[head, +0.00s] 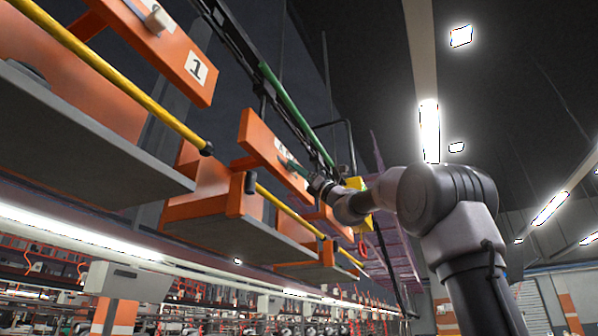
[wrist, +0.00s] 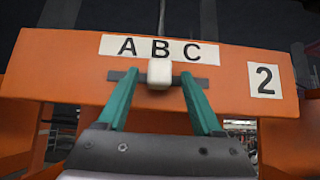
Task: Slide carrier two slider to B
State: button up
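Carrier two's orange panel (wrist: 60,75) fills the wrist view, with a white strip lettered A B C (wrist: 110,45) and a "2" label (wrist: 264,80). The white slider knob (wrist: 159,73) sits in a dark horizontal slot (wrist: 205,83), directly below the letter B. My gripper (wrist: 158,77) has its green fingers open, one on each side of the knob, with a visible gap on both sides. In the head view my gripper (head: 292,166) is at the front of carrier two's panel (head: 262,143); the knob is not clear there.
Carrier one (head: 180,55), with its "1" label and white knob (head: 157,20), hangs nearer at upper left. A yellow rail (head: 110,75) runs along the carriers. A yellow box (head: 360,190) is beyond my wrist. Open space lies right of my arm.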

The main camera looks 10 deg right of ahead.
jog(key=v, duration=1.1)
dwell(0.4)
